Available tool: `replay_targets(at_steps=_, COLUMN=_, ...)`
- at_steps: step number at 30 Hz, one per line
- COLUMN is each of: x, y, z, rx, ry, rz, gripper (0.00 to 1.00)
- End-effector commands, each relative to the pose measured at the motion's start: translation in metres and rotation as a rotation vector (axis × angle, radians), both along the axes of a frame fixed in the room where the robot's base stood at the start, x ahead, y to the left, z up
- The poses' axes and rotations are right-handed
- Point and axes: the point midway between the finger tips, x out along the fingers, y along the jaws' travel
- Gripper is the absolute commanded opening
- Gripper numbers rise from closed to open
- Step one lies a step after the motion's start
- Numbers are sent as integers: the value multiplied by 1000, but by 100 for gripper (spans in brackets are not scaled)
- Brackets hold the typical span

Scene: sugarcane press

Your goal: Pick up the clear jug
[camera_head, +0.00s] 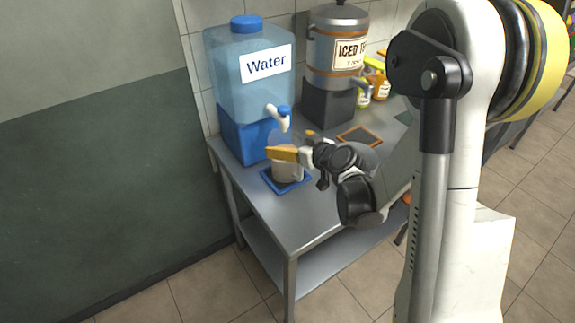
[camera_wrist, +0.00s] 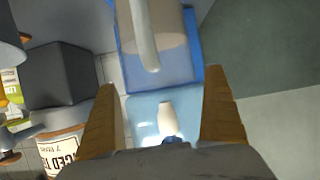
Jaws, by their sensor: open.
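The clear jug (camera_head: 288,170) stands upright on a blue-rimmed tray (camera_head: 284,187) on the metal table, below the water dispenser's tap. My gripper (camera_head: 283,153) is open, its orange fingers level with the jug's upper part and partly hiding it. In the wrist view the jug (camera_wrist: 172,48) is at the top, with its pale handle (camera_wrist: 146,36) running toward my open gripper (camera_wrist: 161,82). The handle lies ahead of the gap between the fingers. I cannot tell whether either finger touches the jug.
The blue water dispenser (camera_head: 247,80) stands just behind the jug, its white tap (camera_head: 276,117) close above my gripper. An iced tea dispenser (camera_head: 335,50) stands to the right. An orange-rimmed mat (camera_head: 360,136) and several bottles (camera_head: 378,85) are farther right. The table's front left is bare.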

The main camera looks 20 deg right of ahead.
Motion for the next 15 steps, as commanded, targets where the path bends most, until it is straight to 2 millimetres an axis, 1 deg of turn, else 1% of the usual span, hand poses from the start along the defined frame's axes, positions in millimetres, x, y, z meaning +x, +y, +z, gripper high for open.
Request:
replay_targets(at_steps=1, x=6, y=3, z=-5, rx=-1, ry=0, rz=2, gripper=100)
replay_targets(at_steps=3, x=11, y=4, z=-6, rx=-1, ry=0, rz=2, gripper=100)
replay_targets(at_steps=8, x=11, y=4, z=-5, rx=-1, ry=0, rz=0, gripper=100)
replay_targets(at_steps=9, x=11, y=4, z=-5, rx=-1, ry=0, rz=0, gripper=97)
replay_targets(at_steps=11, x=11, y=4, z=-5, rx=-1, ry=0, rz=0, gripper=79)
replay_targets(at_steps=12, x=11, y=4, z=-5, rx=-1, ry=0, rz=0, gripper=66)
replay_targets(at_steps=14, x=11, y=4, z=-5, rx=-1, ry=0, rz=0, gripper=48)
replay_targets(at_steps=15, x=11, y=4, z=-4, rx=0, ry=-1, rz=-1, gripper=44)
